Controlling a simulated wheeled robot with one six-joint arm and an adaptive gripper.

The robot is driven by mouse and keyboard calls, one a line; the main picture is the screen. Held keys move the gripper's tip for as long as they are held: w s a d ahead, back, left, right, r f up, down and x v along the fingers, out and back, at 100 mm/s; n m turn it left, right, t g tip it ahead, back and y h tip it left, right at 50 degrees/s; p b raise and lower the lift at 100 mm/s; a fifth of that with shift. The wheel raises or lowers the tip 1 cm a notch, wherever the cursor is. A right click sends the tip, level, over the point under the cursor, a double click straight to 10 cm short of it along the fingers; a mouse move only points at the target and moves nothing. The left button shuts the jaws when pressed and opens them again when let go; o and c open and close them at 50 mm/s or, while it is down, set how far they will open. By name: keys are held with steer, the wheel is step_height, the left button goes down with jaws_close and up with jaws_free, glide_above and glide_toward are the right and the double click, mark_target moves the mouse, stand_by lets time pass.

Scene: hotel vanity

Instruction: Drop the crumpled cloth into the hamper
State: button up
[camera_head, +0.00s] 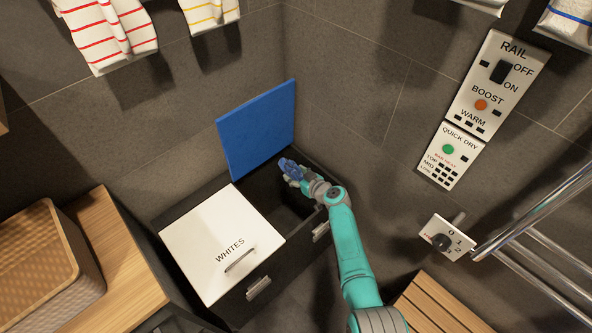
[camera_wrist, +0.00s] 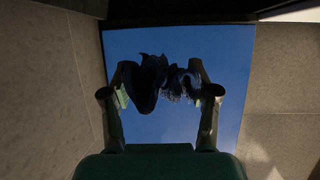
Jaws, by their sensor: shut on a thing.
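The crumpled cloth (camera_head: 287,165) is dark blue and held in my gripper (camera_head: 294,173). My gripper is shut on it, over the open compartment of the dark hamper (camera_head: 260,196). In the wrist view the cloth (camera_wrist: 150,80) bunches between the two fingers of my gripper (camera_wrist: 160,90), with the blue panel behind it. The hamper's blue lid (camera_head: 257,130) stands raised at the back. The other compartment is covered by a white lid (camera_head: 222,243) marked WHITES. The floor of the open compartment is mostly dark.
A wooden counter (camera_head: 108,255) with a woven basket (camera_head: 45,262) stands at the left. Striped towels (camera_head: 108,30) hang above. Control panels (camera_head: 482,105), a small switch plate (camera_head: 446,238) and chrome rails (camera_head: 540,225) are at the right. A slatted wooden bench (camera_head: 437,305) is at the lower right.

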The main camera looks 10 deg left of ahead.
steer(key=shift+f, duration=0.6)
steer(key=o, duration=1.1)
steer(key=shift+s+d, duration=0.1)
steer(key=v, duration=1.2)
